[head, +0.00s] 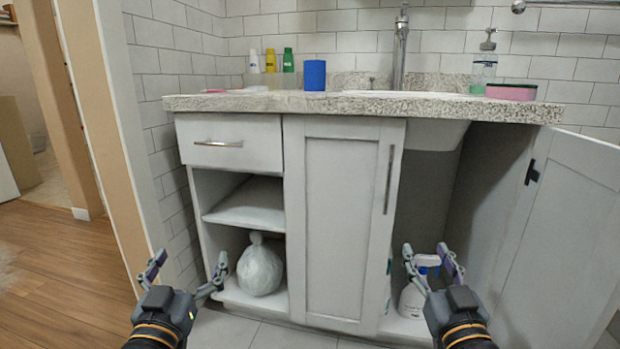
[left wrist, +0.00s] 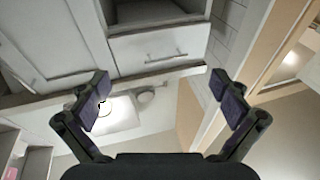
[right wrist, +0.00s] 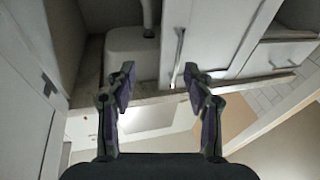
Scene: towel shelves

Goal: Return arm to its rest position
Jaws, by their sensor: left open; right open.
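My left gripper (head: 190,262) is open and empty in the lower left of the head view, in front of the open shelves. Its two fingers are spread wide in the left wrist view (left wrist: 160,84), with nothing between them. My right gripper (head: 427,254) is open and empty in front of the open cabinet compartment. Its fingers are less widely spread in the right wrist view (right wrist: 159,75). A white spray bottle (head: 411,302) stands in the compartment behind the right gripper and is partly hidden by it.
A white vanity cabinet (head: 340,220) has a drawer (head: 230,155) and a shelf holding a tied white bag (head: 260,268). Its right door (head: 565,230) stands open. The granite counter (head: 400,106) carries a blue cup (head: 315,75), bottles and a pink sponge (head: 511,93). Wooden floor lies left.

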